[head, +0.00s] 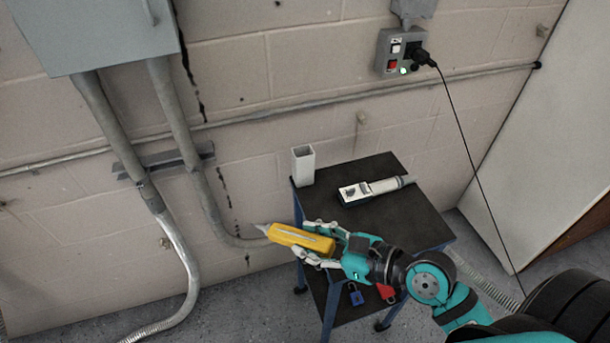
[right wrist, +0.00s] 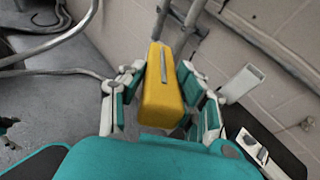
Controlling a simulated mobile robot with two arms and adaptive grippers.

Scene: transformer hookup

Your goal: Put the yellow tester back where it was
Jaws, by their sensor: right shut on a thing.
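The yellow tester (head: 301,239) is a yellow block-like body with a grey pointed tip. My right gripper (head: 318,243) is shut on it and holds it in the air at the left front side of the cart, tip pointing left toward the wall. In the right wrist view the tester (right wrist: 162,95) sits between the two fingers of the gripper (right wrist: 160,90). A white square holder (head: 303,165), open at the top, stands upright and looks empty at the cart's back left corner; it also shows in the right wrist view (right wrist: 242,83). My left gripper is not in view.
A dark-topped cart (head: 385,217) stands by the wall. A white and black handheld device (head: 376,190) lies on it. A black cord runs from the wall outlet (head: 403,52). Grey conduits (head: 180,120) run down at left.

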